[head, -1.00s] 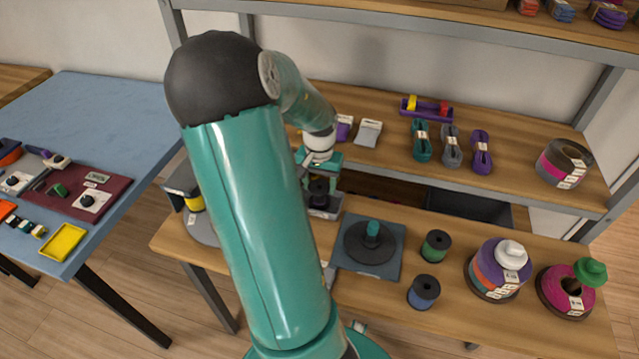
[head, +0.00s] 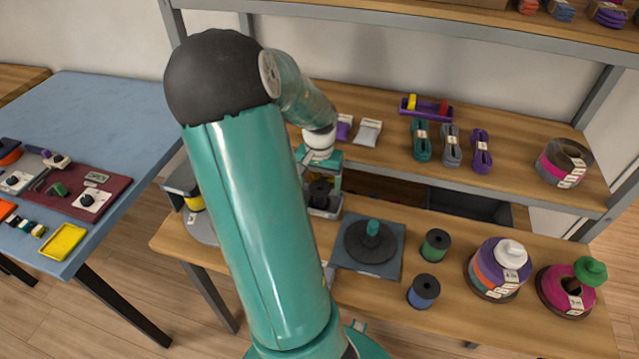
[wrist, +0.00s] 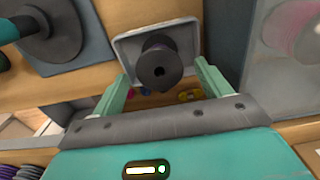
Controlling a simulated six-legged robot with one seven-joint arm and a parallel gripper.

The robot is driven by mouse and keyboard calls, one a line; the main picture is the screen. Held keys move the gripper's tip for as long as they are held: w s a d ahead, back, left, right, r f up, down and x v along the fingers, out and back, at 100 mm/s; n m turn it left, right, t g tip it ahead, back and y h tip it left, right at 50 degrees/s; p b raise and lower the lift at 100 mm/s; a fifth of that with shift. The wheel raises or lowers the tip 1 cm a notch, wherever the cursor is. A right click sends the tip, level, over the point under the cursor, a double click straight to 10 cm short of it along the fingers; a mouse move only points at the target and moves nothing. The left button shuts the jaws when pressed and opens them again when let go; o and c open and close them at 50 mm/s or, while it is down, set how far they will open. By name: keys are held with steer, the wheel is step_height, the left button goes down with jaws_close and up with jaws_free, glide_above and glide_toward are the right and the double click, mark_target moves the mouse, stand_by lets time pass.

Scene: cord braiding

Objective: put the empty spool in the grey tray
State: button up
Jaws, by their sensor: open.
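The empty spool (wrist: 160,66) is dark with a round flange and a centre hole, with a hint of purple behind the flange. In the wrist view it stands on the pale grey tray (wrist: 127,44), inside its rim. In the head view the dark spool (head: 320,189) shows in the tray (head: 326,214), partly hidden by my arm. My gripper (wrist: 163,76) is open, its teal fingers on either side of the spool with visible gaps. In the head view my gripper (head: 321,174) is just above the tray.
A dark disc with a teal post (head: 371,240) stands on a mat right of the tray. Green (head: 435,244) and blue (head: 424,291) spools stand farther right. A shelf with cord bundles (head: 451,146) rises behind. Blank wood lies between the mat and the spools.

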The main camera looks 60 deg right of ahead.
mark_target(319, 189)
step_height(319, 189, up, 11)
stand_by(0.3)
steer(key=shift+r, duration=0.15)
steer(key=w+a+r+n+t, duration=0.1)
steer(key=w+a+r+n, duration=0.1)
steer(key=w+a, duration=0.35)
steer(key=w+a+r+n+t, duration=0.1)
steer(key=w+a+r+n, duration=0.15)
steer(key=a, duration=0.55)
steer(key=w+a+r+n+t, duration=0.1)
steer(key=w+a+n, duration=0.2)
steer(key=a, duration=0.4)
steer(key=s+a+r+n+t, duration=0.1)
steer(key=a+n, duration=0.3)
steer(key=a, duration=0.7)
steer(key=s+a+r+n+t, duration=0.1)
steer(key=s+a+r+n, duration=0.2)
steer(key=a, duration=0.8)
steer(key=shift+r+n+t, duration=0.15)
steer(key=shift+n+t, duration=0.15)
steer(key=shift+n, duration=0.55)
steer(key=shift+c, duration=0.5)
